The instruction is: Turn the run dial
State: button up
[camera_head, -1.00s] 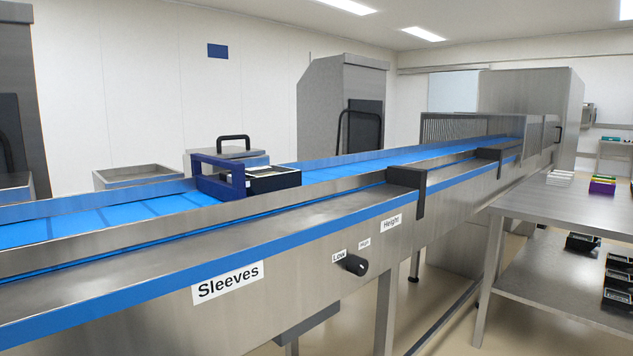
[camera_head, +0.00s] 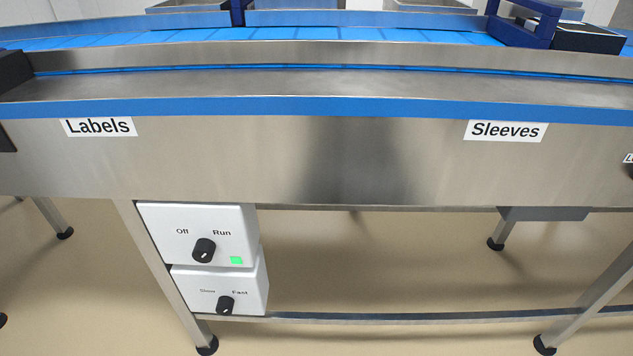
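The run dial (camera_head: 204,250) is a black knob on the front of a white control box (camera_head: 165,220) below the conveyor's left part. The words Off and Run stand above it, Off to the left and Run to the right. Its pale pointer mark is small, and I cannot surely tell which word it points to. A green light (camera_head: 236,260) shows at the lower right of the box. My gripper is not in view.
A second white box (camera_head: 245,292) with a Slow–Fast dial (camera_head: 225,305) sits just below. The steel conveyor side with Labels (camera_head: 100,127) and Sleeves (camera_head: 505,131) signs overhangs both. Table legs and a lower rail (camera_head: 400,317) flank open floor.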

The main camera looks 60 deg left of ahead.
aim_at(204, 248)
jog(key=u, duration=1.95)
jog(key=k, duration=0.4)
jog(key=u, duration=0.05)
jog(key=i, duration=0.4)
